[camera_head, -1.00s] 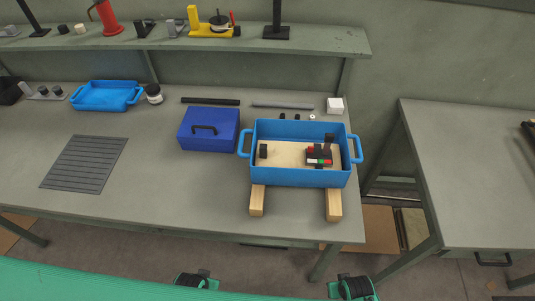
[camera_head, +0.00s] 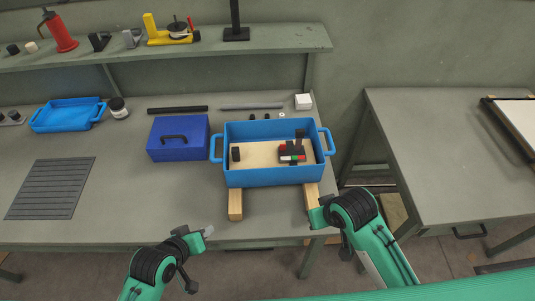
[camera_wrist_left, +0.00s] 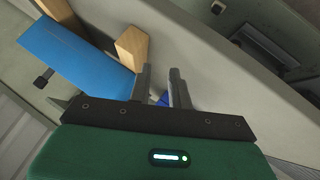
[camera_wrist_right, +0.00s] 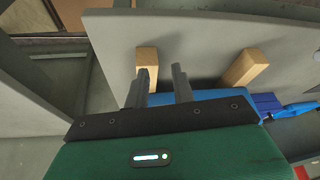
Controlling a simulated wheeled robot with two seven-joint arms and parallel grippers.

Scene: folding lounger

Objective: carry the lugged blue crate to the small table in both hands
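The lugged blue crate (camera_head: 275,177) sits on two wooden blocks near the front right of the workbench, one lug at each end. It holds a small dark block and a dark piece with red, white and green parts. My left gripper (camera_head: 207,232) is open and empty, in front of and below the crate's left end. My right gripper (camera_head: 318,213) is in front of the crate's right end; its fingers stand apart and empty in the right wrist view (camera_wrist_right: 160,85). The small table (camera_head: 440,150) stands to the right, its near top bare.
A dark blue lidded box (camera_head: 178,148) stands close to the crate's left lug. Another blue tray (camera_head: 68,127) and a slatted grey mat (camera_head: 50,188) lie further left. A gap separates workbench and small table. A framed board (camera_head: 515,125) lies at the table's right.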

